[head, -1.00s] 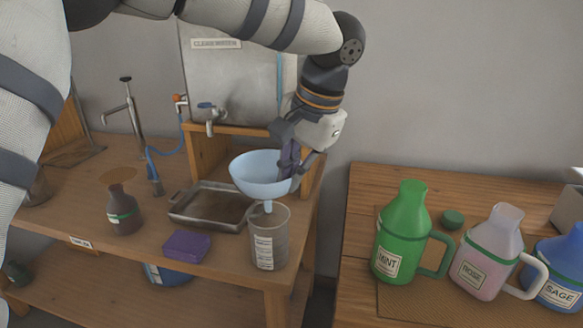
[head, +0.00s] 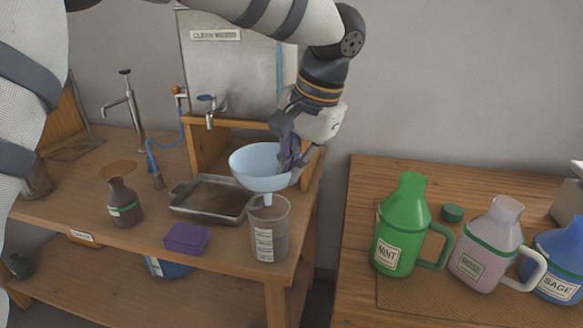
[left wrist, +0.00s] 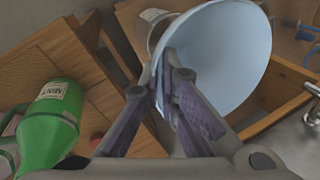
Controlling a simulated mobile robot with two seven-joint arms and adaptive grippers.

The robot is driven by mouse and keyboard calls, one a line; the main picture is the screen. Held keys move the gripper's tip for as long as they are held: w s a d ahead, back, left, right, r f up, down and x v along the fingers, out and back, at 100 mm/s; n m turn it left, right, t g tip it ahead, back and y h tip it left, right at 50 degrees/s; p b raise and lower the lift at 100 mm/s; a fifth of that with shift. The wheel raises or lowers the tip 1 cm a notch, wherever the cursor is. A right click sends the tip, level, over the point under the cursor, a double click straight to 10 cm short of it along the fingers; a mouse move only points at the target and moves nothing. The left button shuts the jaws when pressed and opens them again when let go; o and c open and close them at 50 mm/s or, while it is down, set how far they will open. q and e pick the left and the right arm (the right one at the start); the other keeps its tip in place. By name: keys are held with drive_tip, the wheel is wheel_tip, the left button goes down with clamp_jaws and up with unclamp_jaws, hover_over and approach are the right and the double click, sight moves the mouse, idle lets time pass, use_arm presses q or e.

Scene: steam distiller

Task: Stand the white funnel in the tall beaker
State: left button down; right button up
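The white funnel (head: 260,165), pale bluish in this light, is upright with its spout down, directly over the tall beaker (head: 270,240). The spout tip shows at the beaker's mouth; I cannot tell how far inside it is. The clear beaker stands on the bench near its front right corner. My left gripper (head: 289,160) is shut on the right side of the funnel's rim. In the left wrist view the fingers (left wrist: 178,100) pinch the funnel's wall (left wrist: 225,55), and the beaker (left wrist: 155,22) is partly hidden behind the funnel. My right gripper is not in view.
A metal tray (head: 185,208), a purple block (head: 187,238) and a brown bottle (head: 124,205) are left of the beaker. A metal tank (head: 235,75) stands behind on a wooden stand. The right table holds green (head: 402,235), pink (head: 487,250) and blue (head: 560,262) jugs.

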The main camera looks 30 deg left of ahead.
use_arm(q)
drive_tip(key=shift+f, duration=0.2)
drive_tip(key=shift+f, duration=0.45)
drive_tip(key=shift+f, duration=2.1)
idle(0.3)
drive_tip(key=c, duration=1.7)
unclamp_jaws()
drive_tip(key=shift+r, duration=3.5)
